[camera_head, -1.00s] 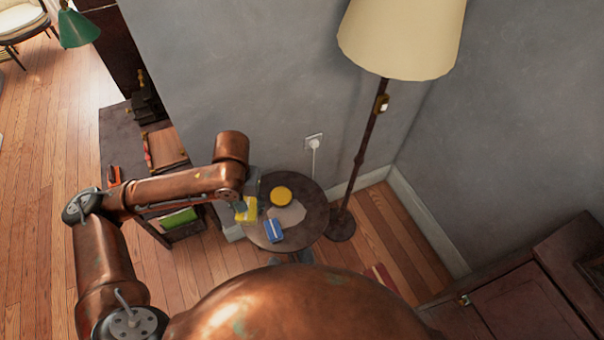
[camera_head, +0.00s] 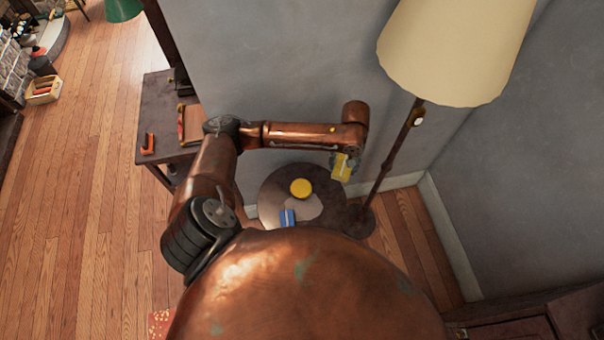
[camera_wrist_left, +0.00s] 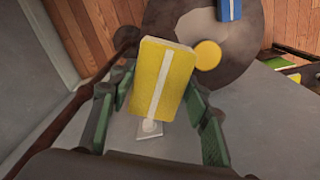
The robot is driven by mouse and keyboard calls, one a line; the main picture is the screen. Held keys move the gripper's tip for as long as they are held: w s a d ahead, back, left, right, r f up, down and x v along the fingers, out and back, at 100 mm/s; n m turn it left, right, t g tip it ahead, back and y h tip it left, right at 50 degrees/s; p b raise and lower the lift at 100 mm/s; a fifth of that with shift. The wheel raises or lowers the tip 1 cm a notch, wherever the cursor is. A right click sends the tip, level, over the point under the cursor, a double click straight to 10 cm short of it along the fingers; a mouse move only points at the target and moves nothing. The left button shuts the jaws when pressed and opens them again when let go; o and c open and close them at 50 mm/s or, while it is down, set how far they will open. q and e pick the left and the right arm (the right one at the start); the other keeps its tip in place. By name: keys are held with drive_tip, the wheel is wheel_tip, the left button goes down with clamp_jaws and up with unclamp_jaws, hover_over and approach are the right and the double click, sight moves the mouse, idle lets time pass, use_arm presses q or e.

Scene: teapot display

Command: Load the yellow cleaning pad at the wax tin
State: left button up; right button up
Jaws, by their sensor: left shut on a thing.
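My left gripper (camera_head: 341,160) is shut on the yellow cleaning pad (camera_head: 343,170), a block with a pale stripe. In the left wrist view the pad (camera_wrist_left: 160,82) sits between the green fingers. The round yellow wax tin (camera_head: 301,188) rests on the small round dark table (camera_head: 272,187); it also shows in the left wrist view (camera_wrist_left: 207,55), just right of the pad. In the head view the gripper and pad are right of the tin, apart from it, near the table's back right edge. My right gripper is not in view.
A blue pad (camera_head: 288,217) with a pale stripe lies on the table beside a pale flat patch (camera_head: 312,206). A floor lamp (camera_head: 400,150) stands close on the right of the gripper. The grey wall (camera_head: 290,70) is behind. A dark side table (camera_head: 155,115) is at left.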

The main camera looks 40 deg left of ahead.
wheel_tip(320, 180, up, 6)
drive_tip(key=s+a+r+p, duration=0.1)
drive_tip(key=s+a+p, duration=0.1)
drive_tip(key=p, duration=0.3)
use_arm(q)
drive_tip(key=s+a+f+n, duration=0.1)
drive_tip(key=a+f, duration=0.4)
drive_tip(key=f, duration=0.2)
drive_tip(key=s+a+f+n+b, duration=0.1)
drive_tip(key=a+f+n, duration=0.1)
drive_tip(key=a+f, duration=0.3)
drive_tip(key=s+a+f+n+b, duration=0.1)
drive_tip(key=a+f, duration=0.4)
drive_tip(key=f, duration=0.6)
drive_tip(key=shift+s+a+n, duration=0.2)
drive_tip(key=shift+s+n, duration=0.4)
wheel_tip(320, 180, down, 3)
drive_tip(key=b, duration=0.3)
drive_tip(key=shift+a+f+b, duration=0.1)
drive_tip(key=shift+a+b, duration=0.05)
drive_tip(key=shift+b, duration=0.15)
drive_tip(key=shift+f+b, duration=0.4)
drive_tip(key=shift+b, duration=0.05)
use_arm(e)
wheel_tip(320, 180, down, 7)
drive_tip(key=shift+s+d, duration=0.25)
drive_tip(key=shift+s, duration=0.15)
